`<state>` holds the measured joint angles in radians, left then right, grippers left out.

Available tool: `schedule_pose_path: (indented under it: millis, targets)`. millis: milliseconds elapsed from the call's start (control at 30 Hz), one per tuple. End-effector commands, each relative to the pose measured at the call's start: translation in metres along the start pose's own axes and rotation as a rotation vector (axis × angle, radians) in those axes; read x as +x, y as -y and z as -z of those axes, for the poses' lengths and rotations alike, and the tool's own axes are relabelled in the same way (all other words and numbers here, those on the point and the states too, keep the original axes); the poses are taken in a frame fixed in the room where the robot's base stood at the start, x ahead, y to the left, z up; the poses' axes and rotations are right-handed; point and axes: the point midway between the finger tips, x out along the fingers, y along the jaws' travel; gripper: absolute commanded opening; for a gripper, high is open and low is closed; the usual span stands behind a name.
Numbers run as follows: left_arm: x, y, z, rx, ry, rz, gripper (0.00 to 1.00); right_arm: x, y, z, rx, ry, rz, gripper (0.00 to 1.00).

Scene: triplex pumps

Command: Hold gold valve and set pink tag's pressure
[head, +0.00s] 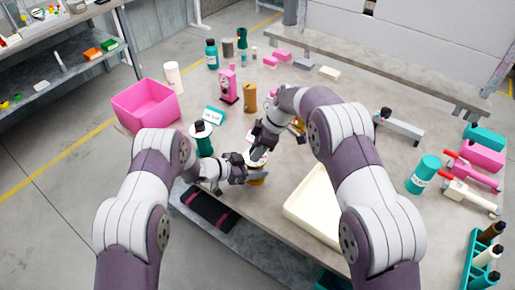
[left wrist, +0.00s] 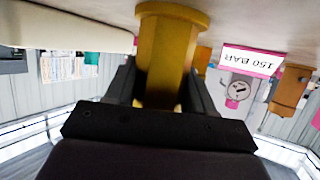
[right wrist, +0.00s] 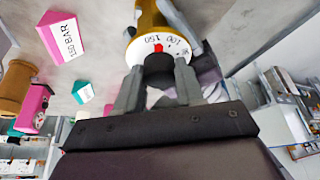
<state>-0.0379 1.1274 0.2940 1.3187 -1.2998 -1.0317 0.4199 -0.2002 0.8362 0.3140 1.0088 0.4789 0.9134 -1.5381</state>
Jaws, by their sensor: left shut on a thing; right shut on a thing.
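The gold valve (left wrist: 168,50) stands upright on the table, upside down in the left wrist view. My left gripper (left wrist: 163,92) is shut around its body from the side. In the right wrist view, the valve (right wrist: 150,18) carries a white dial (right wrist: 172,44) with numbers including 150 and 100, and a red mark near the 150.
A teal tag (head: 214,114), a pink pump (head: 228,86) and a brown cylinder (head: 250,97) stand behind the valve. A pink bin (head: 147,106) is at left, a cream tray (head: 292,212) at right.

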Motion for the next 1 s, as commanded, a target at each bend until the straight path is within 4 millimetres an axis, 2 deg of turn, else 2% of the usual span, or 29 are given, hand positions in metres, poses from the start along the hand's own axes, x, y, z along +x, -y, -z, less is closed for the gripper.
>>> schedule_pose_path:
  millis: [567,600,667,700,1000]
  targets:
    - [-0.0011,0.0014,-0.0001,-0.001,0.0,0.003,0.07,0.0003,-0.0008,-0.0033,-0.031,0.005,0.013,0.07]
    - [-0.0011,0.0014,-0.0001,-0.001,0.0,0.003,0.07,0.0003,-0.0009,-0.0033,-0.03,0.005,0.012,0.41]
    - [-0.0011,0.0013,-0.0001,-0.001,-0.001,0.003,0.07,0.0002,-0.0009,-0.0033,-0.03,0.004,0.012,0.6]
    - [-0.001,0.0012,0.0,-0.001,-0.001,0.003,0.07,0.0002,-0.0008,-0.0029,-0.03,0.004,0.012,0.63]
    - [-0.0004,0.0004,0.0003,0.0,-0.001,0.001,0.07,-0.0038,-0.0011,-0.0015,-0.031,0.002,0.011,0.63]
